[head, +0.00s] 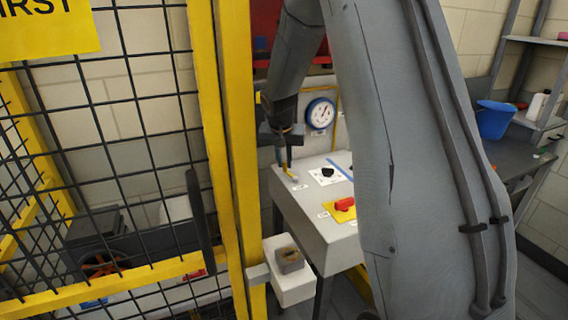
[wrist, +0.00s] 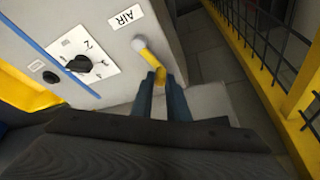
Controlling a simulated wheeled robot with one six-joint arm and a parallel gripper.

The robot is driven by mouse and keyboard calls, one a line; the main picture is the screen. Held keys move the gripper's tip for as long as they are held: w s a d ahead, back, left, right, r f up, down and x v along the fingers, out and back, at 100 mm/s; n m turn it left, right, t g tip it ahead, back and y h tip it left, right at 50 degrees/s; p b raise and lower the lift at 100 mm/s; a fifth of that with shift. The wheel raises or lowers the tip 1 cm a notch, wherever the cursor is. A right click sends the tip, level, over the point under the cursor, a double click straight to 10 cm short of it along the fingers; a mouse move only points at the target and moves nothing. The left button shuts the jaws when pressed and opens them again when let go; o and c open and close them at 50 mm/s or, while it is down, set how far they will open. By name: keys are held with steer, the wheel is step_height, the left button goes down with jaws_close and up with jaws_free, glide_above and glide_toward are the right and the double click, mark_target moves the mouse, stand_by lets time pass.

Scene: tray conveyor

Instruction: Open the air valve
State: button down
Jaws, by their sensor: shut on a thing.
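The air valve is a yellow lever (wrist: 149,59) on a pale round hub, beside the AIR label (wrist: 125,16) on the grey control console (wrist: 112,92). In the head view the yellow lever (head: 287,171) is small, at the console's far left end. My gripper (wrist: 160,76) is shut on the outer end of the lever, its two blue-grey fingers on either side of it. In the head view my gripper (head: 286,160) comes down over the lever from above. The lever's tip is partly hidden between the fingers.
A black rotary knob (wrist: 81,64) on a white numbered plate and a red switch (head: 344,204) on a yellow plate sit on the console. A yellow-framed mesh fence (head: 232,150) stands close by. A gauge (head: 320,112) is behind. A blue bucket (head: 494,119) stands right.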

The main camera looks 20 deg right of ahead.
steer(key=shift+w+d+f+m+h+b, duration=0.15)
steer(key=shift+m+b, duration=0.3)
steer(key=shift+b, duration=0.5)
steer(key=shift+w+d+f+m+h+b, duration=0.2)
steer(key=shift+m+b, duration=0.25)
steer(key=shift+b, duration=0.5)
steer(key=shift+s+d+r+m+g+b, duration=0.2)
steer(key=shift+d+r+m+g+b, duration=0.1)
steer(key=shift+m+b, duration=0.3)
steer(key=c, duration=1.7)
jaws_free()
steer(key=shift+b+v, duration=0.85)
steer(key=shift+v, duration=3.1)
